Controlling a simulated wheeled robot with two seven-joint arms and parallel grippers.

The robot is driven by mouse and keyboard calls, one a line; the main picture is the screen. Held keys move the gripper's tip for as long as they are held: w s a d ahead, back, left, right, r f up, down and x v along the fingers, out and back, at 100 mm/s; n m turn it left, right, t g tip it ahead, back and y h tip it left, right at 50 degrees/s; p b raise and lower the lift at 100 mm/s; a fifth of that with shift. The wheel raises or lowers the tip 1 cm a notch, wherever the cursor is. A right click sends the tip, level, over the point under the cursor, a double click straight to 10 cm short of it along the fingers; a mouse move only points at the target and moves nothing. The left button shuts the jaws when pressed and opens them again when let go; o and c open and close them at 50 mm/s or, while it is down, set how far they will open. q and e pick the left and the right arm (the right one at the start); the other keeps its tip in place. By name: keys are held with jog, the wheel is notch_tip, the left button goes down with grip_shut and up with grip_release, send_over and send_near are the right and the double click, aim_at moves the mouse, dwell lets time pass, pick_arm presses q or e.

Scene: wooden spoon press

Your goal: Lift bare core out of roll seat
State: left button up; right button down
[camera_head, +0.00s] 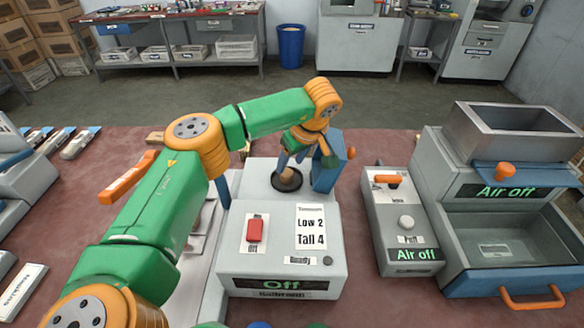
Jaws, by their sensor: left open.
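My left arm reaches in from the left, and its green and orange gripper (303,160) is open over the back of a pale machine. Just below the gripper, a round dark piece with a tan middle (287,179) sits on the machine's top; it looks like the roll seat, perhaps with the core in it. The gripper partly covers this spot, so I cannot tell the core from the seat or whether the fingers touch it. A blue upright part (328,168) with an orange knob stands close to the right of the gripper. My right gripper is out of view.
The pale machine (280,263) has a red switch (254,230), a "Low 2 Tall 4" label and an "Off" display. To its right stand a grey control box (399,238) and a larger unit (500,200), both reading "Air off". Red-brown table (365,290) shows between them.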

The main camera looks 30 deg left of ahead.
aim_at(286, 173)
pick_arm(q)
jog(key=x, duration=0.4)
jog(key=shift+s+p, duration=0.35)
jog(key=shift+p, duration=0.05)
jog(key=shift+w+f, duration=0.15)
jog(key=shift+w, duration=0.05)
jog(key=shift+s, duration=0.15)
jog(key=c, duration=0.6)
jog(key=shift+d, duration=0.1)
grip_shut()
